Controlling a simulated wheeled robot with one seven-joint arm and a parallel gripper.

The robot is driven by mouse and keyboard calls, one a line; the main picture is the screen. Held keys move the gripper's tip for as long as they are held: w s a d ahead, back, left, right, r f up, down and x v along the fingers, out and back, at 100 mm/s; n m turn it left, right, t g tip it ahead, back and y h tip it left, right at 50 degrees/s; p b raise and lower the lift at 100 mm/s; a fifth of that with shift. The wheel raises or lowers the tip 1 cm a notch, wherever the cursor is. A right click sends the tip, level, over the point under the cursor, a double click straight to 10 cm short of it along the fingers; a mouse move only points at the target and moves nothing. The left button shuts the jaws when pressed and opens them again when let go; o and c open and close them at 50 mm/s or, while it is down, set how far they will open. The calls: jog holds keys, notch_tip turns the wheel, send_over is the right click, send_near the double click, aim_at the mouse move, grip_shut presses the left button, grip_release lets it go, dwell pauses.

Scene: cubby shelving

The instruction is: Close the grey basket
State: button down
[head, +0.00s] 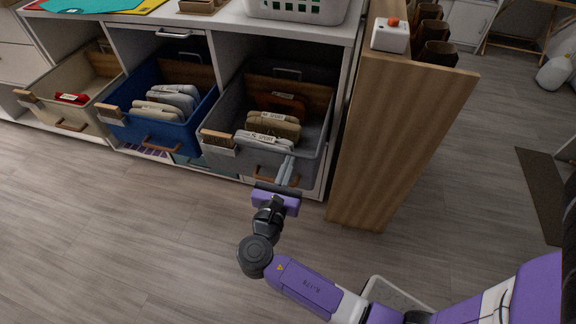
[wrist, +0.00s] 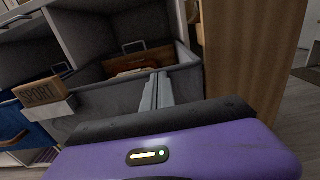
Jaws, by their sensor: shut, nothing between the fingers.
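The grey basket (head: 222,160) is pulled out of its cubby and tilted forward in the head view, with folded items inside. In the wrist view its front wall (wrist: 110,103) shows a wooden tag reading SPORT (wrist: 38,92). My gripper (head: 286,172) is at the right part of the basket's front, with its shut fingers close to the front rim. The fingers also show in the wrist view (wrist: 156,92), overlapping the rim. I cannot tell whether they touch it. Part of the basket's front is hidden behind my gripper.
A blue basket (head: 190,131) and a beige basket (head: 86,90) also stick out of cubbies to the left. A wooden panel (head: 385,140) stands close on the right of the grey basket. A white basket (head: 300,10) sits on top. The floor in front is clear.

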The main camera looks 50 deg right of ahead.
jog(key=x, duration=2.2)
jog(key=shift+d+p, duration=0.15)
jog(key=shift+p, duration=0.2)
jog(key=shift+d, duration=0.1)
